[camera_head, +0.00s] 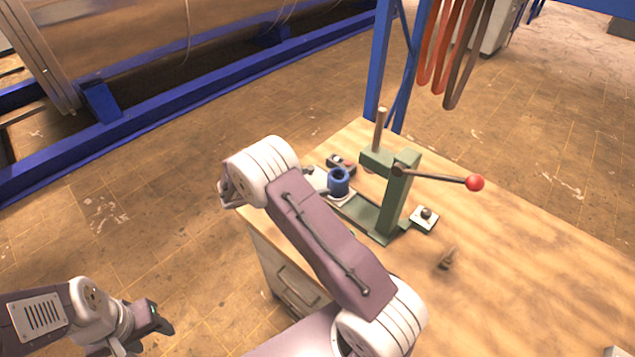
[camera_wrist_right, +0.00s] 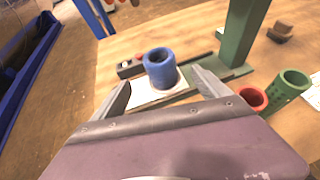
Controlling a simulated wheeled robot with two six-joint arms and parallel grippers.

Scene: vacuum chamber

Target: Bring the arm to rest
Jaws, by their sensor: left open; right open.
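My right arm reaches up over the table from the bottom of the head view. Its gripper is mostly hidden there behind its own links. In the right wrist view the right gripper (camera_wrist_right: 163,92) is open, with its two fingers spread and nothing held between them. A blue hollow cylinder (camera_wrist_right: 160,68) stands upright on a white plate (camera_wrist_right: 150,97) just beyond the fingertips. The blue cylinder (camera_head: 339,184) also shows in the head view, beside the green press. My left gripper (camera_head: 153,324) is open and empty at the lower left, over the floor beside the table.
A green lever press (camera_head: 397,195) with a red knob (camera_head: 475,183) stands on the wooden table (camera_head: 530,260). A green cup (camera_wrist_right: 288,88) and a red cup (camera_wrist_right: 251,98) show in the wrist view. A blue frame (camera_head: 380,60) with hanging straps stands behind.

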